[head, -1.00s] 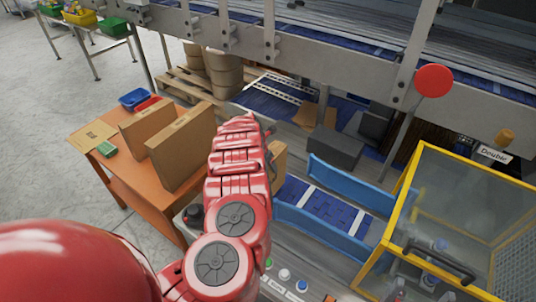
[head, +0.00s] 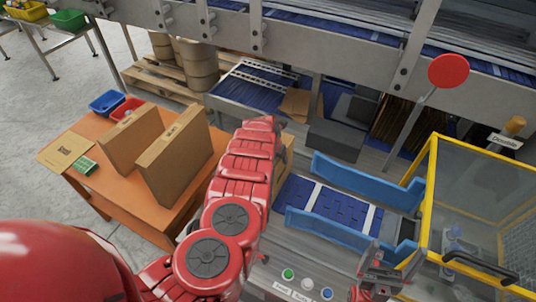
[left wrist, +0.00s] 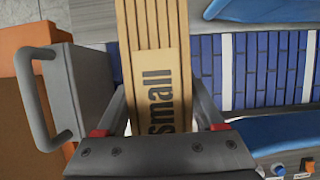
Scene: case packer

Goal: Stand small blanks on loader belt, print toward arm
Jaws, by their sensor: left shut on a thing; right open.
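The small blanks (left wrist: 155,40) are a brown cardboard bundle with "small" printed in dark letters on the face towards the left wrist camera. My left gripper (left wrist: 163,112) is shut on them, one finger on each side. In the head view my red left arm hides most of the bundle; a brown strip (head: 284,167) shows beside it. The loader belt (head: 330,203) is blue with white cross strips and runs between blue side rails. In the left wrist view the bundle overlaps the belt's left end (left wrist: 265,70); contact with the belt is unclear. My right gripper (head: 384,272) is open and empty at lower right.
An orange table (head: 105,192) at left carries two upright brown cardboard pieces (head: 175,155), a flat printed sheet (head: 66,150) and small bins. A yellow-framed clear guard (head: 432,190) stands right of the belt. Buttons (head: 307,284) line the near panel. The visible belt middle is clear.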

